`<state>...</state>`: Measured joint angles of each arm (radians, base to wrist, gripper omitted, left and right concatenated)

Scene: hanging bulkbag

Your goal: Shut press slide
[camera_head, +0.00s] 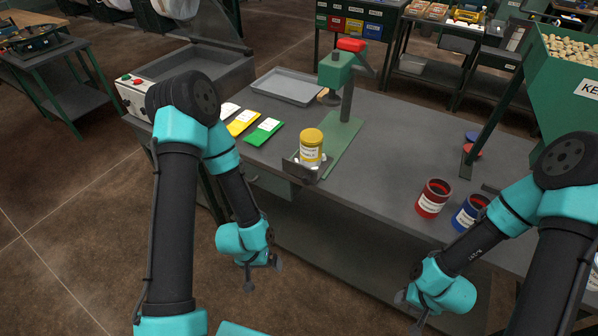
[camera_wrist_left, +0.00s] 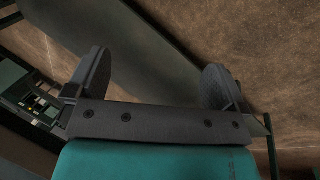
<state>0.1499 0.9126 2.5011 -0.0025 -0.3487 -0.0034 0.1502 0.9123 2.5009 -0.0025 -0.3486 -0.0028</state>
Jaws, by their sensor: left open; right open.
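The green press (camera_head: 343,85) with a red handle (camera_head: 351,45) stands on the grey table. Its slide (camera_head: 306,172), a small dark metal carrier, is at the near end of the press's green base, out in front of the press head. A yellow can (camera_head: 312,144) with a white label stands upright on the slide. My left gripper (camera_head: 263,276) is open and empty, below and in front of the table edge; its spread fingers also show in the left wrist view (camera_wrist_left: 155,75). My right gripper (camera_head: 409,313) is open and empty, low in front of the table, far from the slide.
A red can (camera_head: 433,198) and a blue can (camera_head: 470,213) stand on the table at right. White, yellow and green packets (camera_head: 264,132) and a grey tray (camera_head: 288,86) lie left of the press. A green hopper (camera_head: 565,85) rises at right.

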